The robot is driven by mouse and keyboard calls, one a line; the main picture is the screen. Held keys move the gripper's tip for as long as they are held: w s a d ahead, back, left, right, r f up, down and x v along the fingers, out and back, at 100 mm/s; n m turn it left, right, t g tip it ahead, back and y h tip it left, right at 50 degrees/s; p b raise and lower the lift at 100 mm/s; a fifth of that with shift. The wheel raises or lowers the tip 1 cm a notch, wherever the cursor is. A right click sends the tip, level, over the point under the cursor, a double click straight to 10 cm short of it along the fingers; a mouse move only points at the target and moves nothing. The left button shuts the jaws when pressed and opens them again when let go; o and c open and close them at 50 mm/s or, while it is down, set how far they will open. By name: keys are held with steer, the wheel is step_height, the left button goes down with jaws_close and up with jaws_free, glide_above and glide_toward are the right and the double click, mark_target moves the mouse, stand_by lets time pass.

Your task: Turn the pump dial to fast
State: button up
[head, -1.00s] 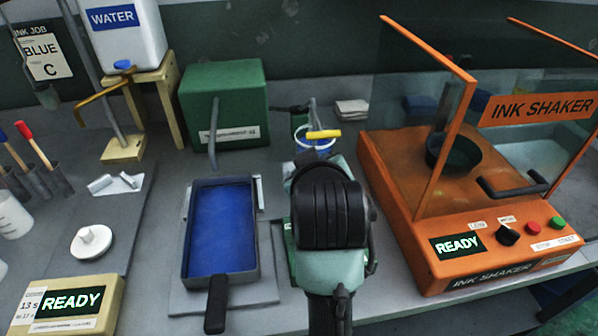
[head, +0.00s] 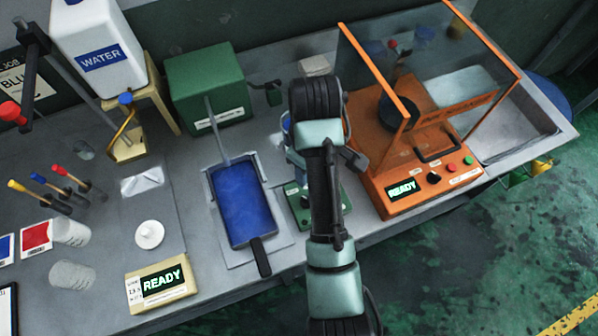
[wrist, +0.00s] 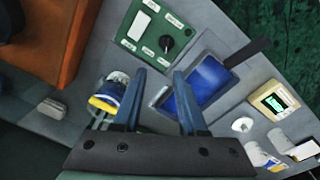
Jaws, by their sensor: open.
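A green control panel (wrist: 152,38) with a black round dial (wrist: 165,43) and small white labels shows in the wrist view, ahead of my fingertips. The labels and the dial's setting are too small to read. In the head view the green panel (head: 298,211) sits on the bench right of the blue tray, partly hidden behind my arm. My gripper (wrist: 159,74) is open and empty, its two blue fingers apart above the bench. The dial lies beyond the fingertips, apart from them. In the head view my arm hides the gripper.
The blue tray (head: 240,212) with its black handle is left of the panel. The orange ink shaker (head: 405,170) stands close on the right. A blue and yellow container (wrist: 108,92) is beside the left finger. A green box (head: 207,88) stands behind.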

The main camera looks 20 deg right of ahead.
steer(key=shift+g, duration=0.3)
steer(key=f, duration=0.8)
steer(key=s+f, duration=0.1)
steer(key=f, duration=0.3)
steer(key=shift+a, duration=0.1)
jaws_close()
